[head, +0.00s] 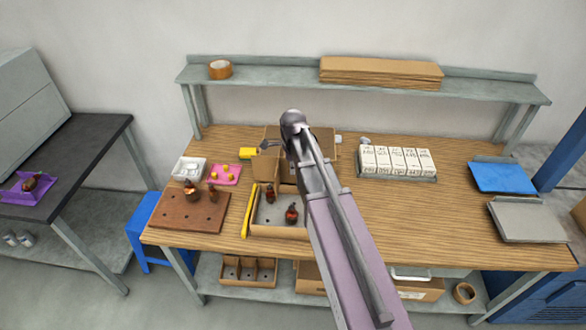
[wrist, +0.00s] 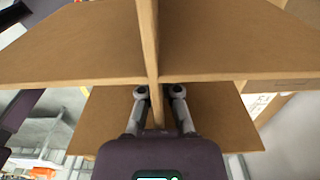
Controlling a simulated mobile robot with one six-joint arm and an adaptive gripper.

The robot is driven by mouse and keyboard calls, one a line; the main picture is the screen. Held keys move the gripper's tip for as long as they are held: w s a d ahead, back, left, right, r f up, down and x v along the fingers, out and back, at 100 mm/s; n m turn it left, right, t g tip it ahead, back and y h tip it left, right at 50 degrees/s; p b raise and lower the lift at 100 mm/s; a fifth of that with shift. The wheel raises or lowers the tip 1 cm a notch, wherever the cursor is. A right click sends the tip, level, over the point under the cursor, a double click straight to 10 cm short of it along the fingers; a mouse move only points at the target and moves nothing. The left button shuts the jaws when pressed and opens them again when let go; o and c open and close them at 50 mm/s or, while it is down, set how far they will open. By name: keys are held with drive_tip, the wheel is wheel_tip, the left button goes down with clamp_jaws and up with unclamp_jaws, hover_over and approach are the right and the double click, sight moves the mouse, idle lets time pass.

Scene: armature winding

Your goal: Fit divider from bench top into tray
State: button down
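A brown cardboard divider (head: 266,172) stands on the bench top behind the tray, partly hidden by my arm. In the wrist view its crossed panels (wrist: 215,50) fill the upper picture. My gripper (head: 271,144) is above the divider. In the wrist view its fingers (wrist: 159,95) lie on either side of one thin upright panel, very close to it. I cannot tell whether they press on it. A shallow cardboard tray (head: 278,232) sits at the front of the bench with a few dark brown armatures inside. My arm hides its right part.
A yellow strip (head: 250,211) runs along the tray's left side. A wooden block (head: 187,214) with armatures, a pink tray (head: 224,174) and a white dish (head: 189,168) stand at left. White boxes (head: 397,160) stand at right. The bench front right of my arm is clear.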

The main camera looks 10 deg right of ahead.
wheel_tip(320, 180, down, 11)
drive_tip(key=b, duration=1)
drive_tip(key=shift+f+b, duration=0.2)
drive_tip(key=shift+b, duration=0.2)
drive_tip(key=shift+f+b, duration=1.55)
drive_tip(key=shift+b, duration=0.05)
idle(0.3)
drive_tip(key=c, duration=0.7)
unclamp_jaws()
drive_tip(key=shift+r, duration=0.15)
